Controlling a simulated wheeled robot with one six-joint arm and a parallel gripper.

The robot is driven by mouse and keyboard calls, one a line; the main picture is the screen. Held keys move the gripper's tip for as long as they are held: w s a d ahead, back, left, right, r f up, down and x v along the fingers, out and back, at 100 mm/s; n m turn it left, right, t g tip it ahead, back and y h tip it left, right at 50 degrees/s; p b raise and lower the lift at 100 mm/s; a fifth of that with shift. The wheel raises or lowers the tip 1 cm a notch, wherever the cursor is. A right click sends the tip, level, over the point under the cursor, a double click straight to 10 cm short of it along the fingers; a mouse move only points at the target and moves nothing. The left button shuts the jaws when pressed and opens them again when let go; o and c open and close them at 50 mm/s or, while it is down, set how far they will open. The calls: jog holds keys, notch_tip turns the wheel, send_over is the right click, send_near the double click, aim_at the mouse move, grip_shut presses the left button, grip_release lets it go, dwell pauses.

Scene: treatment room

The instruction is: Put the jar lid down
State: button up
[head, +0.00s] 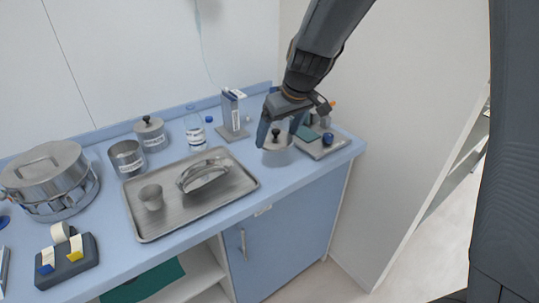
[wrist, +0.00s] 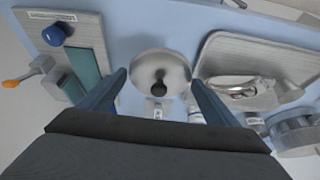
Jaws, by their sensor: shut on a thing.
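The jar lid (wrist: 160,72) is a round, shiny metal disc with a black knob, seen between my fingers in the wrist view. In the head view the lid (head: 275,143) is at the right part of the blue counter, partly covered by my fingers. My gripper (head: 279,132) is shut on the lid, with one finger on each side. The lid looks level and low over the counter; I cannot tell whether it touches. An open metal jar (head: 127,158) stands at the left, beside a jar with its lid on (head: 150,133).
A steel tray (head: 160,226) holding a small cup and a curved metal dish lies left of my gripper. A bottle (head: 195,128) and a box (head: 232,111) stand behind. A wall bounds the right.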

aim_at(275, 141)
jog(key=x, duration=0.2)
jog(key=s+x, duration=0.1)
jog(key=x, duration=0.2)
jog(key=shift+a+f, duration=0.2)
jog(key=shift+a, duration=0.05)
jog(key=shift+f, duration=2.25)
jog(key=shift+f, duration=0.15)
jog(key=o, duration=1)
